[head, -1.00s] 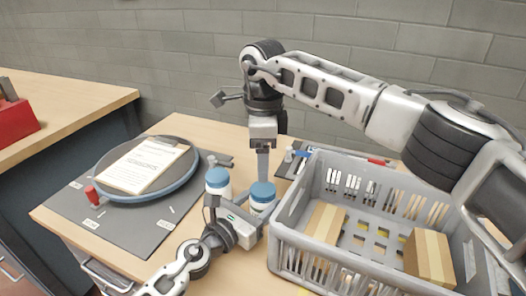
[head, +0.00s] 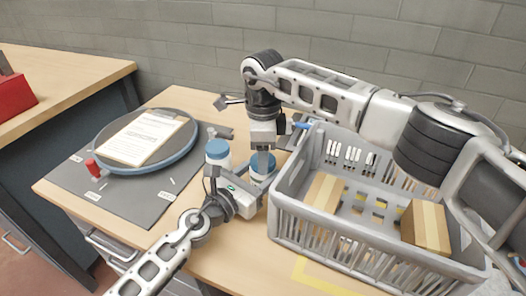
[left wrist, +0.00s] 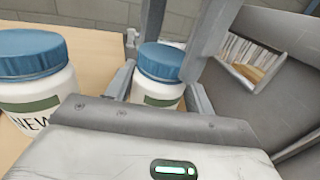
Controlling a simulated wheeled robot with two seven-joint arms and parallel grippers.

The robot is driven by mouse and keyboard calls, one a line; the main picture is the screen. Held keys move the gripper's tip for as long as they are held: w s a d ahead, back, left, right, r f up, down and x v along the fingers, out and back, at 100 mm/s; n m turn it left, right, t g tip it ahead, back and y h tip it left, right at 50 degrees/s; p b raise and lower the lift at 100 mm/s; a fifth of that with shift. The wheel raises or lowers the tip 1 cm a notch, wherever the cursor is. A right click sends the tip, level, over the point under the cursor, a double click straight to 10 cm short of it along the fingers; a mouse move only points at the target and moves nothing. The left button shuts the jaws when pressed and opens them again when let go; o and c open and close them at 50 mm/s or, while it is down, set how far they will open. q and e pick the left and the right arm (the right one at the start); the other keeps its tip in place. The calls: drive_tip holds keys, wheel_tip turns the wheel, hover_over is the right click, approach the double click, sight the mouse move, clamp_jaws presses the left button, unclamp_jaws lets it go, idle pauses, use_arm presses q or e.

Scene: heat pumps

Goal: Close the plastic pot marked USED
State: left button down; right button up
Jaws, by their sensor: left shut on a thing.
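The pot in my left gripper (head: 237,186) is a white jar with a blue lid (head: 265,160); its label is not readable. In the left wrist view this pot (left wrist: 157,92) stands upright between the left fingers, lid on top. A similar blue-lidded pot (head: 217,153) stands beside it; the left wrist view shows NEW on this pot (left wrist: 35,85). My right gripper (head: 263,160) points straight down at the held pot's lid. Its two fingers are apart, one on each side of the lid; whether they touch it is unclear.
A grey crate (head: 345,240) with cardboard boxes (head: 427,226) stands close at the right. A round dark tray (head: 103,165) with a clipboard (head: 145,138) lies on a grey mat (head: 140,207) at the left.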

drive_tip(key=m, duration=0.3)
drive_tip(key=shift+m, duration=0.4)
drive_tip(key=shift+c, duration=0.5)
drive_tip(key=m, duration=0.4)
drive_tip(key=o, duration=1.1)
drive_tip(key=shift+r, duration=2.25)
drive_tip(key=shift+c, duration=0.4)
